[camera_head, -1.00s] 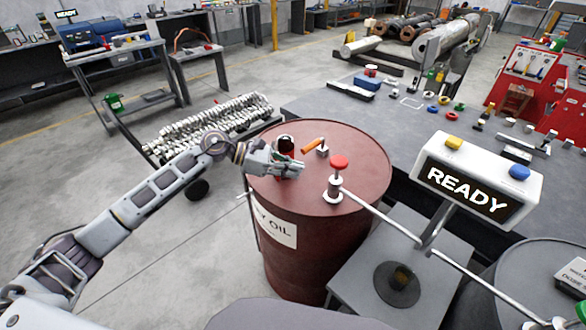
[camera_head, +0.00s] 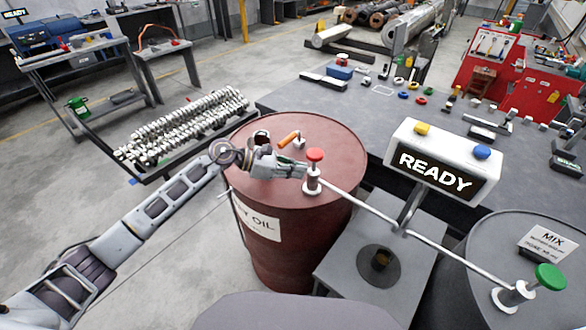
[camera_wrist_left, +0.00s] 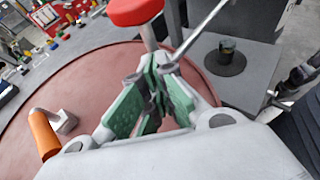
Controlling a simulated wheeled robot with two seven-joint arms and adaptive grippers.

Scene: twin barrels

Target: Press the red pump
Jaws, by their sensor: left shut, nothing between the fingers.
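The red pump (camera_head: 315,154) has a round red cap on a light metal stem and stands on top of the dark red oil barrel (camera_head: 285,262). In the left wrist view its red cap (camera_wrist_left: 135,10) is cut by the top edge, just beyond the fingertips. My left gripper (camera_head: 303,171) is shut and empty, over the barrel top, close to the left side of the pump stem and slightly below the cap. Its green-padded fingers (camera_wrist_left: 155,72) show in the left wrist view. I cannot tell whether they touch the stem. My right gripper is out of view.
An orange-handled fitting (camera_head: 289,139) sits on the barrel top behind my left gripper. A thin pipe (camera_head: 365,207) runs right from the red pump toward a grey barrel with a green pump (camera_head: 550,277). A display (camera_head: 440,165) reads READY. A dark cup (camera_head: 381,259) stands between the barrels.

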